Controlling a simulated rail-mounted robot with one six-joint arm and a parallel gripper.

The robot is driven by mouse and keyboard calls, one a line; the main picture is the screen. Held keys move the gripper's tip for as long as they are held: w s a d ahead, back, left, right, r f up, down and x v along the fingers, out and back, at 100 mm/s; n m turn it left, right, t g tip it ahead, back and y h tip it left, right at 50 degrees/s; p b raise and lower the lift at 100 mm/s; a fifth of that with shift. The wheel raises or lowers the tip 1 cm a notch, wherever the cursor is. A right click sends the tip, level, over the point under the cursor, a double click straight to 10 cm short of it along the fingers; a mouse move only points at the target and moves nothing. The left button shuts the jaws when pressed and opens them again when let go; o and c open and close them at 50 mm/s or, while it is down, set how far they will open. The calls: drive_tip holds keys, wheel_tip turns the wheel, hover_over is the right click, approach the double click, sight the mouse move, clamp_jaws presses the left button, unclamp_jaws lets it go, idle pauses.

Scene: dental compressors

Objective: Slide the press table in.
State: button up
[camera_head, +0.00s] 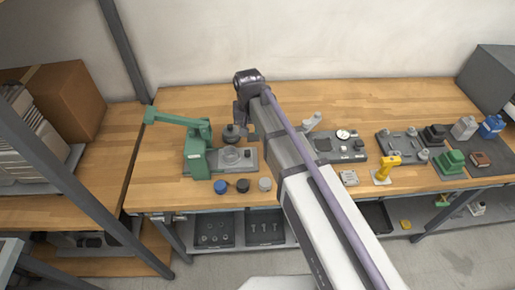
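The green press (197,150) stands on the left part of the wooden bench, with its lever arm reaching up to the left. The grey press table (222,170) lies at its right foot as a flat plate with a round seat in it, sticking out to the right of the green body. A dark round part (232,131) shows just above the back edge of the plate; I cannot tell what carries it. My gripper (246,124) points down near the plate's back right, beside that dark part. My arm partly hides it, and its fingers are too small to read.
Blue, black and grey round caps (243,186) sit in a row in front of the press table. Right of my arm are a grey fixture plate with a dial (343,134), a yellow stand (386,168) and green blocks (450,161). The bench (160,178) is clear left of the press.

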sight(247, 151)
drive_tip(key=f+b, duration=0.7)
drive_tip(key=a+f+b, duration=0.1)
drive_tip(key=f+b, duration=0.3)
drive_tip(key=shift+s+a+f, duration=0.1)
drive_tip(key=shift+s, duration=0.05)
clamp_jaws()
